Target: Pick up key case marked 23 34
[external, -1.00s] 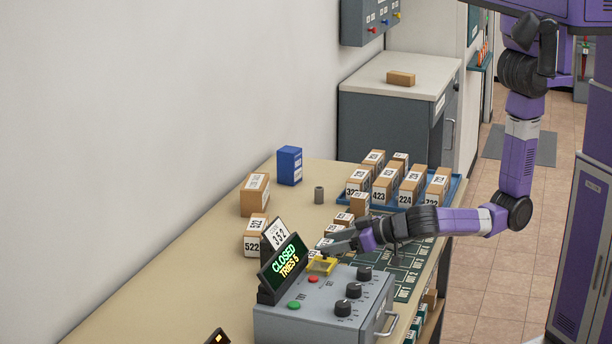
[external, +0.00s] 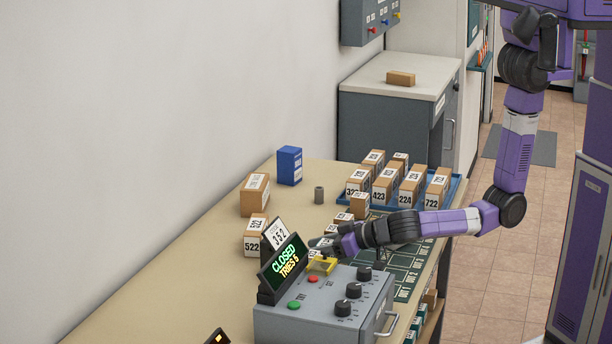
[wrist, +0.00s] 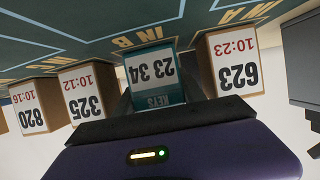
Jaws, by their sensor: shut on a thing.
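The key case (wrist: 152,72) is a teal block with a white label reading 23 34 and KEYS, upside down in the wrist view. My gripper (external: 328,250) is low over the counter, just behind the grey control box in the external view. In the wrist view its dark fingers are on both sides of the key case, shut on it. The case appears close to the green mat (wrist: 75,40); I cannot tell whether it touches it. In the external view the gripper and nearby boxes hide the case.
Parcels 623 (wrist: 235,68), 325 (wrist: 85,92) and 820 (wrist: 32,108) stand close around the case. The grey control box (external: 280,325) with knobs, a yellow frame (external: 320,264) and a CLOSED display (external: 284,262) is beside the gripper. A blue tray (external: 455,190) holds several parcels.

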